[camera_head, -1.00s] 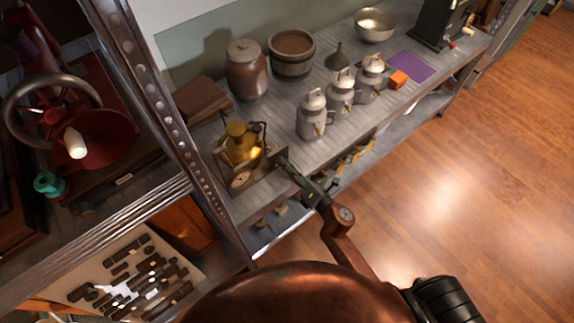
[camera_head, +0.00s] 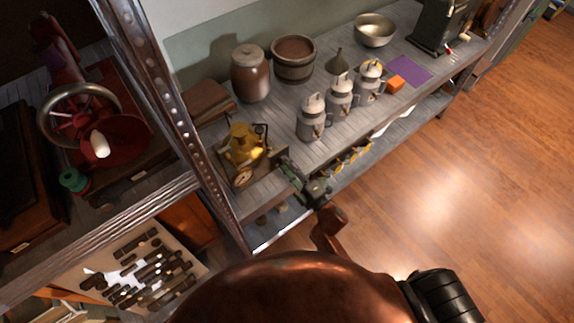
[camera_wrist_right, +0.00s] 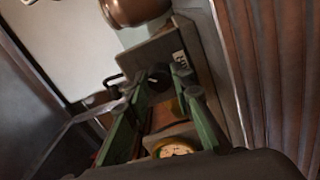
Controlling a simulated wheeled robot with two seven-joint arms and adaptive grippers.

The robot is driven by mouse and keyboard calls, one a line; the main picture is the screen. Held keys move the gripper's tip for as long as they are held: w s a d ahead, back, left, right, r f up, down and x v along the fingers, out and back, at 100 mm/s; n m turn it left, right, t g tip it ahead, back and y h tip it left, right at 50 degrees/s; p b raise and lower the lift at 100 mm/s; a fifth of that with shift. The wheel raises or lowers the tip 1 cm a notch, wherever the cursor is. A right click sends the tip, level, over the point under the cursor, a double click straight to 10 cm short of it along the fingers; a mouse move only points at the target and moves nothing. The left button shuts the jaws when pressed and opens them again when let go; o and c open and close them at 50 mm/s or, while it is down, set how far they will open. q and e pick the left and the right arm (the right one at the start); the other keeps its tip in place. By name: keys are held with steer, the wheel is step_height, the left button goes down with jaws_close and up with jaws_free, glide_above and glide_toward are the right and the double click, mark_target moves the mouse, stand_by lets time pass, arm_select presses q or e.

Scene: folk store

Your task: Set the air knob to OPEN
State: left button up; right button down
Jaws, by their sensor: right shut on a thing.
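A brass burner (camera_head: 241,150) stands on a square base at the near left end of the grey counter, with a round dial (camera_head: 243,176) in front. My right gripper (camera_head: 279,158) reaches its right side. In the right wrist view, the green fingers of this gripper (camera_wrist_right: 160,80) are closed around a small dark knob (camera_wrist_right: 157,80) in front of a grey plate (camera_wrist_right: 150,55) with a small white label (camera_wrist_right: 181,61). The label's lettering is too small to read, and the fingers partly hide the knob. The dial shows below (camera_wrist_right: 172,149). My left gripper is not in view.
Three grey metal cans (camera_head: 340,97) stand to the right along the counter. Behind are a brown jar (camera_head: 250,75) and a wooden tub (camera_head: 293,60). A perforated steel post (camera_head: 160,90) rises left of the burner. The wooden floor (camera_head: 450,170) is clear at the right.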

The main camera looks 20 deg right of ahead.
stand_by(0.6)
steer(key=c, duration=1.7)
jaws_free()
steer(key=shift+o, duration=0.2)
steer(key=v, duration=1.2)
